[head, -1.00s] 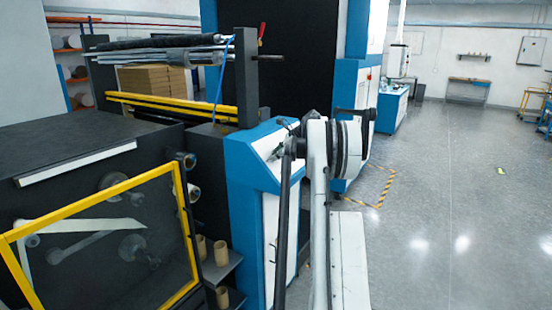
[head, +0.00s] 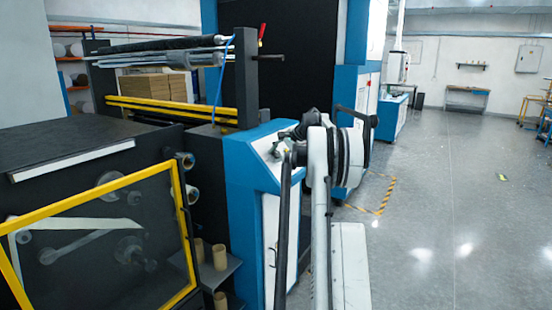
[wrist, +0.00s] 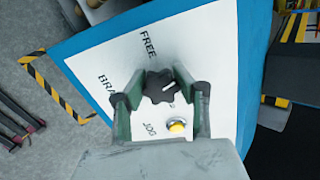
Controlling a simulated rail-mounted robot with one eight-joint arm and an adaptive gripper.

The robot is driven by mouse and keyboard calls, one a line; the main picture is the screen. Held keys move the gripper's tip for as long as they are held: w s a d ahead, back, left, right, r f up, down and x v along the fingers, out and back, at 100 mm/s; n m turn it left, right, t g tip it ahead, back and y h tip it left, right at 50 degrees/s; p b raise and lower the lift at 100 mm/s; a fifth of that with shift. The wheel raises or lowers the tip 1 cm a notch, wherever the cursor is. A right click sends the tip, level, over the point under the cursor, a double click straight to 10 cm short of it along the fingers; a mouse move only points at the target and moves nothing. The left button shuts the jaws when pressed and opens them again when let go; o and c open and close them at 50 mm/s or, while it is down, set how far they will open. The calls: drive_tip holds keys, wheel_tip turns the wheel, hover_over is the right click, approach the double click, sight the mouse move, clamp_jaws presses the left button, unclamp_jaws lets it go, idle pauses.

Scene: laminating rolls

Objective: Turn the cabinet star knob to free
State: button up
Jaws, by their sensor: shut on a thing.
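The black star knob (wrist: 158,90) sits on the cabinet's white sloped panel (wrist: 100,65), with a short white mark on its face. The word FREE is printed above it in the wrist view. A partly covered label starting "BRA" is to its left. My gripper (wrist: 160,76) has one finger on each side of the knob and is shut on it. In the head view my gripper (head: 282,150) is at the sloped top of the blue and white cabinet (head: 245,165); the knob is hidden there behind my arm.
A yellow push button (wrist: 178,126) labelled JOG is close below the knob, between my fingers. A yellow-framed guard (head: 100,200) stands left of the cabinet. The grey floor (head: 440,230) to the right is open.

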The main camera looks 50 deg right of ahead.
drive_tip(key=n, duration=0.3)
drive_tip(key=shift+s+f+n+b, duration=0.1)
drive_tip(key=shift+n+b, duration=0.3)
drive_tip(key=n, duration=0.3)
drive_tip(key=shift+n, duration=0.3)
drive_tip(key=n+b, duration=0.1)
drive_tip(key=n, duration=0.5)
drive_tip(key=shift+s+d+f, duration=0.1)
drive_tip(key=shift+d, duration=0.05)
drive_tip(key=shift+n, duration=0.3)
drive_tip(key=o, duration=1.2)
drive_tip(key=v, duration=1.2)
